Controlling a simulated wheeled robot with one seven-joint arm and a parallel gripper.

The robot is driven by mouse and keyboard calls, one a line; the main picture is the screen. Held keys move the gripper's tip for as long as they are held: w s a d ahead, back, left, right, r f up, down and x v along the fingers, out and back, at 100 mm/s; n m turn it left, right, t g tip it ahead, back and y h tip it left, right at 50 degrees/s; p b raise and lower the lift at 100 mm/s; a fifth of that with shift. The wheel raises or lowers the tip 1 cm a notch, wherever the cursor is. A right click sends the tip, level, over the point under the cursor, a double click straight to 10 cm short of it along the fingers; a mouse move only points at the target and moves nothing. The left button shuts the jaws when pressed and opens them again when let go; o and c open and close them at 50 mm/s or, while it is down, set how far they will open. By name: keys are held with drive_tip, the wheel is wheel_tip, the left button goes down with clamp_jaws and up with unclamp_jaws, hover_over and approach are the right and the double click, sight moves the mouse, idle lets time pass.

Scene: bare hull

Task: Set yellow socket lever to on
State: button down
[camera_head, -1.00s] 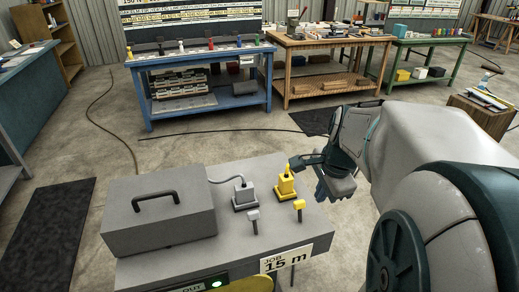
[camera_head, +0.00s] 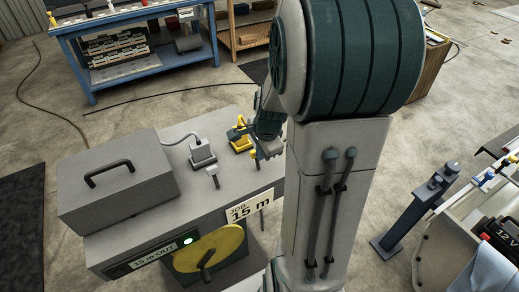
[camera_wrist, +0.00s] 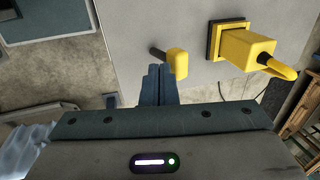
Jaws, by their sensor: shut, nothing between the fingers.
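The yellow socket (camera_head: 239,146) stands on the grey bench top, partly hidden behind my gripper (camera_head: 240,132). The yellow lever (camera_head: 254,156) is in front of it, close to my gripper. In the wrist view the yellow socket (camera_wrist: 234,46) with its plug is at the upper right. The yellow lever's knob (camera_wrist: 176,62) on a dark stem is left of it. My gripper (camera_wrist: 159,84) is shut and empty, its fingertips just below and left of the knob. I cannot tell whether they touch it.
A grey socket (camera_head: 202,152) with a cable and a grey lever (camera_head: 213,172) stand left of the yellow pair. A grey toolbox (camera_head: 115,180) fills the left of the top. A yellow disc (camera_head: 222,243) and a "JOB 15 m" sign (camera_head: 250,207) are on the front.

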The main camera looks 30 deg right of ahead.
idle(0.3)
drive_tip(key=shift+w+f, duration=0.15)
drive_tip(key=shift+w, duration=0.75)
drive_tip(key=shift+s, duration=0.15)
